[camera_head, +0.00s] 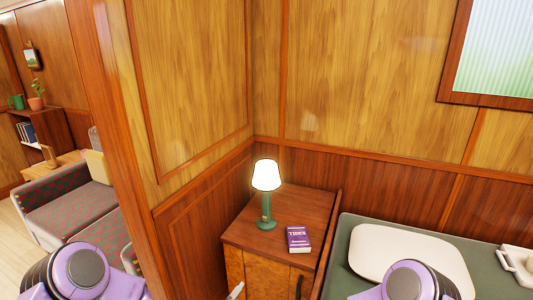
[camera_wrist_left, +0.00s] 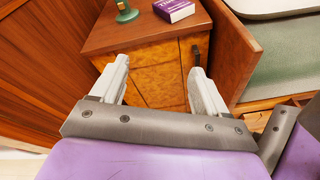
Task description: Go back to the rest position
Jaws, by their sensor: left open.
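My left gripper (camera_wrist_left: 159,70) is open and empty in the left wrist view. Its two pale fingers stand apart in front of the bedside cabinet (camera_wrist_left: 145,75), whose wooden front shows between them. In the head view only a small pale tip of it shows at the bottom, by the cabinet's lower left. My purple left arm is at the lower left and my purple right arm at the lower right. My right gripper is out of view.
The cabinet top (camera_head: 277,209) carries a lit green lamp (camera_head: 266,190) and a purple book (camera_head: 298,239). To its right is a bunk with a white pillow (camera_head: 410,255) and a white tray (camera_head: 516,260). A wooden partition edge (camera_head: 125,150) stands left; a patterned seat (camera_head: 70,200) lies beyond.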

